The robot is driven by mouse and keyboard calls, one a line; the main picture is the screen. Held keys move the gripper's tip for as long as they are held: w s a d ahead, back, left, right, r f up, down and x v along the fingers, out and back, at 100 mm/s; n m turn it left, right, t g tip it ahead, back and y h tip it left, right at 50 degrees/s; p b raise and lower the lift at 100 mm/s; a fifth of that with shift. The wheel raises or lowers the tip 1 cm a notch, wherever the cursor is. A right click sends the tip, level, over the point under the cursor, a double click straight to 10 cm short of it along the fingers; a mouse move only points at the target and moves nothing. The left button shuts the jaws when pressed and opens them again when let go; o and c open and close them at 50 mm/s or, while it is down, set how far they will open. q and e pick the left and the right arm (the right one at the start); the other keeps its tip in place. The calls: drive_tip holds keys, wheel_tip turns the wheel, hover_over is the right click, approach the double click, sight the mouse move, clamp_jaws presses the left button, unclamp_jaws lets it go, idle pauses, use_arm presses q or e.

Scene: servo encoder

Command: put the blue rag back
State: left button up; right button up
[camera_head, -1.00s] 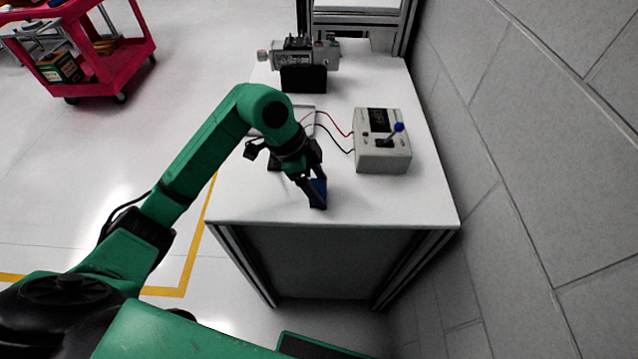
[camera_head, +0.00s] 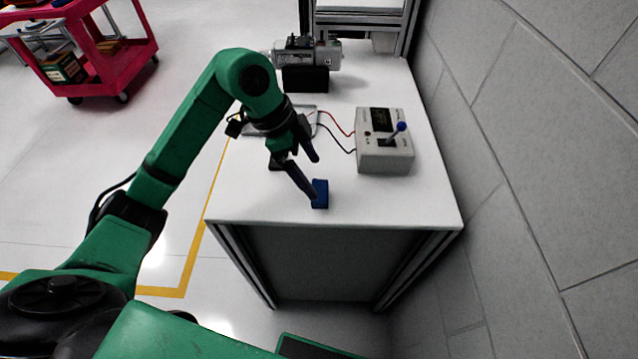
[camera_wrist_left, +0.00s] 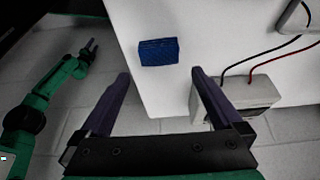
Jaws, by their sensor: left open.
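The blue rag (camera_head: 321,194) is a small folded block on the white table near its front edge. It also shows whole in the left wrist view (camera_wrist_left: 158,51), ahead of the fingertips. My left gripper (camera_head: 314,178) is open and empty, just above the rag; one finger overlaps the rag's left side in the head view, and I cannot tell if it touches. In the left wrist view the two fingers (camera_wrist_left: 159,74) are wide apart with nothing between them. A green arm at the left of that view, seemingly my right one, ends in a small dark gripper (camera_wrist_left: 91,47).
A grey control box (camera_head: 384,158) with a blue-knobbed lever and red and black wires stands right of the rag. A machine (camera_head: 303,54) with a black block in front is at the back. A grey wall borders the right. A red cart (camera_head: 100,60) stands far left.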

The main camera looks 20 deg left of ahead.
use_arm(q)
drive_tip(key=v, duration=0.6)
drive_tip(key=shift+r, duration=0.2)
drive_tip(key=shift+a, duration=0.1)
